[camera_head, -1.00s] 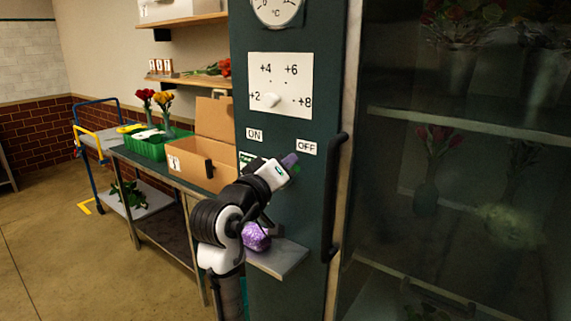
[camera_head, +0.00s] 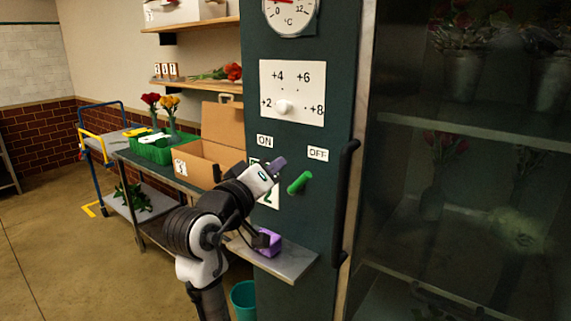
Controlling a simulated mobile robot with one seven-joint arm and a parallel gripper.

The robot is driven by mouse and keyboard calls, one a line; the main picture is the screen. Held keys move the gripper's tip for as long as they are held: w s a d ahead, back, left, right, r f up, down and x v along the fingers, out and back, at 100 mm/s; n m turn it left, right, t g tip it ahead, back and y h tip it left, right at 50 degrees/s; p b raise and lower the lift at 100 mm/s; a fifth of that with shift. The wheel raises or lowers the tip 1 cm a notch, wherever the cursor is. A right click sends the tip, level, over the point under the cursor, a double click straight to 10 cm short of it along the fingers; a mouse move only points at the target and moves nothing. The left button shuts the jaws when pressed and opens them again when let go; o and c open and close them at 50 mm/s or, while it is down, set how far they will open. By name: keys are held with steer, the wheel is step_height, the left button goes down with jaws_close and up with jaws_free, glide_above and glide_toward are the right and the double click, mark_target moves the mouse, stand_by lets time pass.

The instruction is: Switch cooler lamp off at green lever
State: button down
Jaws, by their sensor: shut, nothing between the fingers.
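The green lever (camera_head: 300,182) sits on the dark green cooler panel (camera_head: 330,225), tilted up to the right toward the OFF label (camera_head: 318,154). The ON label (camera_head: 265,141) is up and left of it. My gripper (camera_head: 279,163) is shut and empty, just left of and slightly above the lever, apart from it in the picture. The cooler interior behind the glass (camera_head: 460,190) looks dim. My gripper partly hides a white card below the ON label.
A small shelf (camera_head: 290,262) with a purple object (camera_head: 268,242) juts out below the lever. A black door handle (camera_head: 345,200) stands to the right. A cardboard box (camera_head: 200,155) on a table and a teal bin (camera_head: 244,300) are left.

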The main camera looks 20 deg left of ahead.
steer(key=shift+v, duration=1.65)
steer(key=shift+a, duration=0.1)
